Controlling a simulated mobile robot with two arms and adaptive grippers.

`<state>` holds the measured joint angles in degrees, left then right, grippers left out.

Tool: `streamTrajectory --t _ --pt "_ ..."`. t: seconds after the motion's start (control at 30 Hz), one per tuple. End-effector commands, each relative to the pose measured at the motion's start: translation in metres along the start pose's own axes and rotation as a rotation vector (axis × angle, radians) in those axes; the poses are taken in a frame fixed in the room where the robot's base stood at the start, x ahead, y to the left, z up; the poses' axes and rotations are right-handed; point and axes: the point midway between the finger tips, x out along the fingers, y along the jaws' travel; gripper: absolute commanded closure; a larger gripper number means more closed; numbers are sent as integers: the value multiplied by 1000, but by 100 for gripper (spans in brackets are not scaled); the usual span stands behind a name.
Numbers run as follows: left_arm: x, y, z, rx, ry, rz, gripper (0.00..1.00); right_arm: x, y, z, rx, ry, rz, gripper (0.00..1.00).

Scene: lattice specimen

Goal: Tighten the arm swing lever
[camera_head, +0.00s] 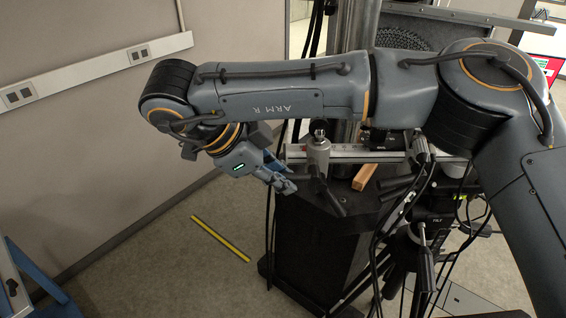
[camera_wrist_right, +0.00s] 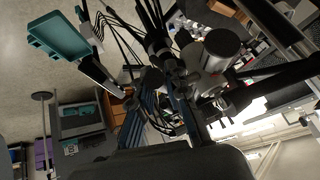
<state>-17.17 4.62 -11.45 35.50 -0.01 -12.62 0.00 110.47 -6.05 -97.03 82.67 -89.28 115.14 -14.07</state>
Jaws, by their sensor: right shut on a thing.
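My right gripper (camera_head: 288,184) comes in on the arm marked ARM R and is at the left side of a grey cylindrical post (camera_head: 318,152) with a black knob on top. Its fingers are closed at a short dark lever (camera_head: 304,178) beside the base of the post. The fingers hide much of the contact. In the right wrist view, the post (camera_wrist_right: 220,48) shows at the upper right, and the exact grip on the lever is hard to make out. My left gripper is not in view.
A black pedestal (camera_head: 312,255) stands under the post. A metal rail (camera_head: 350,155) and a wooden block (camera_head: 364,177) are beside the post. Black cables and a tripod head (camera_head: 435,218) crowd the right. A yellow strip (camera_head: 220,238) lies on open floor at left.

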Motion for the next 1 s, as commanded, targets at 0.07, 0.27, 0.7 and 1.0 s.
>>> streamTrajectory --t 0.07,0.27,0.7,1.0 --pt "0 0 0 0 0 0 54 0 0 0 -1 6 -2 100" --pt "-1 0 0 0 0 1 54 0 0 0 -3 10 -2 100" --pt "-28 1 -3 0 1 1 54 11 3 9 -70 259 -7 100" --pt "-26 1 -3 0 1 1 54 12 3 10 -70 259 -6 63"
